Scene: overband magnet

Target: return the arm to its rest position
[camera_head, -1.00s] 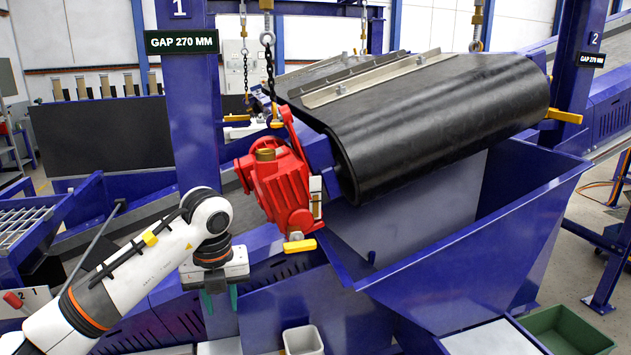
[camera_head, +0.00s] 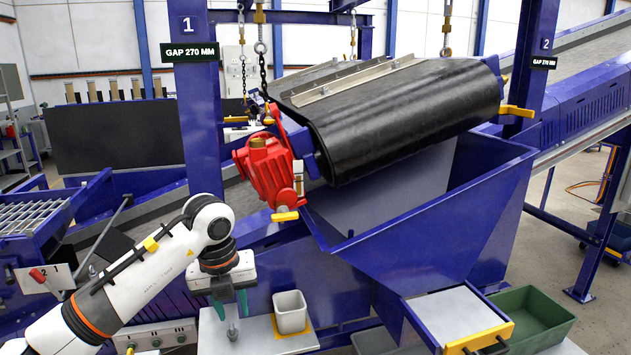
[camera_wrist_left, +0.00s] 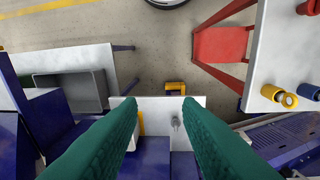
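My left arm (camera_head: 150,275), white with orange rings, comes in from the lower left in the head view. Its left gripper (camera_head: 233,304) points down with two teal fingers apart and nothing between them. In the left wrist view the left gripper (camera_wrist_left: 159,103) also shows open and empty, its fingers spread over a pale bench top. The gripper hangs above the bench (camera_head: 255,340), left of a small white bin (camera_head: 291,314). A small grey metal piece (camera_head: 232,332) stands on the bench below the fingers. My right gripper does not show.
The blue chute (camera_head: 430,245) and black-belted magnet (camera_head: 410,115) with its red motor (camera_head: 268,172) stand right of and above my arm. A blue post (camera_head: 202,130) rises behind. A green tray (camera_head: 530,318) lies at lower right. A red stand (camera_wrist_left: 222,48) is in the wrist view.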

